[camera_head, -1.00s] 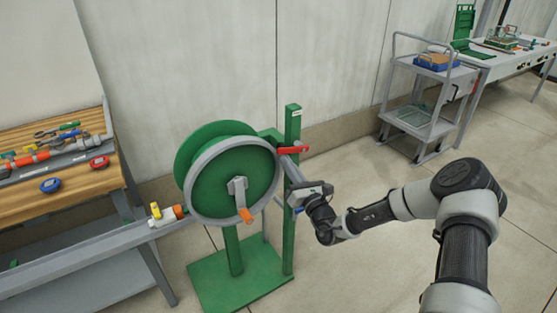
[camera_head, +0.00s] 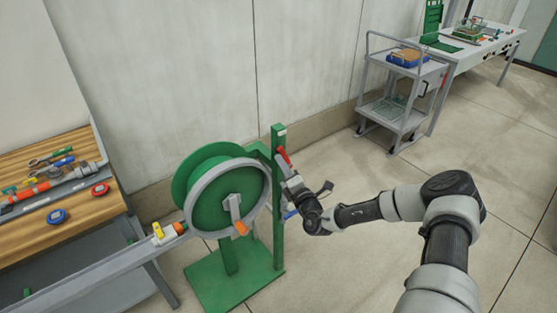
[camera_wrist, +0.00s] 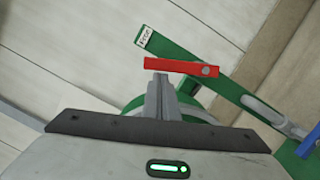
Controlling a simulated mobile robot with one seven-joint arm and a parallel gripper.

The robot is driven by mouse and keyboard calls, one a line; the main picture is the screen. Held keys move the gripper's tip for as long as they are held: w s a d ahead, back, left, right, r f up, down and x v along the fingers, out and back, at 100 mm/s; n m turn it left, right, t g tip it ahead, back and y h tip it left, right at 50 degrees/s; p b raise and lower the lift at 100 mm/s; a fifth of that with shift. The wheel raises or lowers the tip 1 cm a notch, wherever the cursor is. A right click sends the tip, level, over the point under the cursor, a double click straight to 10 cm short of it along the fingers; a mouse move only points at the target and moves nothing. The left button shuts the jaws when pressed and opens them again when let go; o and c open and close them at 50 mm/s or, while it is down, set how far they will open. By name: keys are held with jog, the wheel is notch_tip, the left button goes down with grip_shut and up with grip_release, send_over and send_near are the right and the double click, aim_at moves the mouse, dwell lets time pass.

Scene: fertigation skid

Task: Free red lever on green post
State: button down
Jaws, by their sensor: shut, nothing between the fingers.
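The red lever (camera_head: 284,156) is on the upper part of the green post (camera_head: 278,190). In the head view it stands tilted steeply. In the wrist view the red lever (camera_wrist: 180,67) lies across the post (camera_wrist: 195,65), with its round pivot at the right end. My gripper (camera_wrist: 160,78) is shut and empty, its fingertips right at the underside of the lever's left end; whether they touch is unclear. In the head view my gripper (camera_head: 287,172) is just below the lever, partly hidden by my wrist.
The green hose reel (camera_head: 228,195) with a grey rim and orange-tipped crank stands left of the post. A blue handle (camera_wrist: 309,143) sits lower on the post side. A wooden bench (camera_head: 95,200) is at left, a grey cart (camera_head: 402,90) behind. Floor to the right is open.

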jog(key=d+m+p, duration=0.1)
jog(key=w+r+m+p, duration=0.1)
jog(key=m, duration=0.1)
jog(key=shift+d+r+m+g+h+p, duration=0.3)
jog(key=shift+d+p, duration=0.05)
jog(key=shift+w+d+r+p, duration=0.1)
jog(key=shift+w+d+p, duration=0.15)
jog(key=shift+p, duration=0.05)
jog(key=shift+d, duration=0.1)
dwell(0.4)
